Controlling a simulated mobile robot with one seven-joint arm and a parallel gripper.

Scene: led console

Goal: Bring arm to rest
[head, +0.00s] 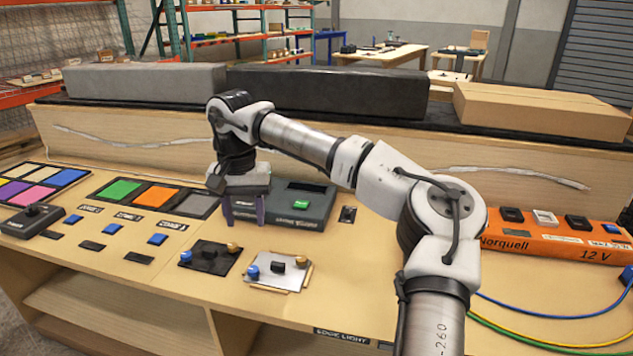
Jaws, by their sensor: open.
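My arm reaches from the lower right across the console (385,245) and bends down at its far end. My gripper (243,218) points downward with its two purple-grey fingers apart. It is at the left front of a dark grey box with a green button (300,204). I see nothing between the fingers. Whether the fingertips touch the box or the console top cannot be told. My arm hides part of the console's back panel and the orange 12 V unit's left end.
The orange 12 V unit (550,240) stands at right, with blue, yellow and green cables in front. Two small plates with knobs, a black one (210,257) and a silver one (278,271), lie in front of the gripper. Coloured panels (158,196) are at left. Long boxes (325,92) line the back ledge.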

